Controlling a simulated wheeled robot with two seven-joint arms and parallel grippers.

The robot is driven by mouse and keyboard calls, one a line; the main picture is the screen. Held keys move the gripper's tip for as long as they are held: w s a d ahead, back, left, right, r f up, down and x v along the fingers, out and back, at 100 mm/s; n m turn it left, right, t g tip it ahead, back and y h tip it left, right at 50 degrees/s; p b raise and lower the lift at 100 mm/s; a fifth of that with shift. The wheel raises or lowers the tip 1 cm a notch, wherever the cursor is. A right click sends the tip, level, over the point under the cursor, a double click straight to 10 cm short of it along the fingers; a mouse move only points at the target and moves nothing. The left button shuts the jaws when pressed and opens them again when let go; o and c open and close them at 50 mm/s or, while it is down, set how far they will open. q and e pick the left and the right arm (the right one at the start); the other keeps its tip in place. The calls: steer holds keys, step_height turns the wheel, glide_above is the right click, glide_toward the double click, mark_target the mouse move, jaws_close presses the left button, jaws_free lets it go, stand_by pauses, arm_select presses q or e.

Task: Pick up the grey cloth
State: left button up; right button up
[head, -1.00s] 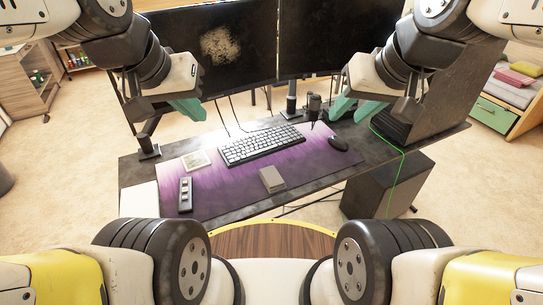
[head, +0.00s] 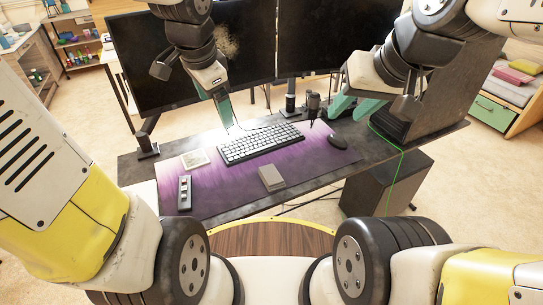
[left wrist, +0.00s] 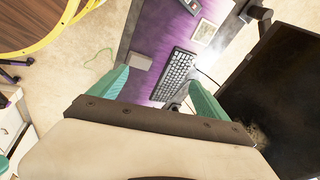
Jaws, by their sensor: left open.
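The grey cloth (head: 271,178) is a small folded square lying flat on the purple desk mat (head: 225,187), toward its front edge. It also shows in the left wrist view (left wrist: 141,62), above and between the fingers and apart from them. My left gripper (head: 226,112) is open and empty, above the back of the desk behind the keyboard; its green fingers stand wide apart in the left wrist view (left wrist: 158,90). My right gripper (head: 354,106) looks open and empty, with its green fingers apart over the right rear of the desk.
A keyboard (head: 261,144), black mouse (head: 337,142), small picture card (head: 194,159) and dark remote-like device (head: 185,193) lie around the cloth. Two monitors (head: 325,45) stand behind, the left one with a pale smudge. A green cable (head: 398,170) hangs at the right.

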arm_select(q)
steer(key=w+d+f+m+g, duration=0.2)
steer(key=w+d+f+m, duration=0.3)
steer(key=w+f+m, duration=0.6)
steer(key=m+g, duration=0.2)
steer(key=m, duration=0.7)
glide_above(271, 175)
step_height(271, 175, down, 16)
steer(key=shift+f, duration=0.2)
steer(key=shift+f+m, duration=0.3)
steer(key=shift+f, duration=0.1)
step_height(271, 175, down, 7)
steer(key=shift+f, duration=0.15)
steer(key=shift+d, duration=0.1)
steer(key=c, duration=1.4)
steer(key=shift+c, duration=0.2)
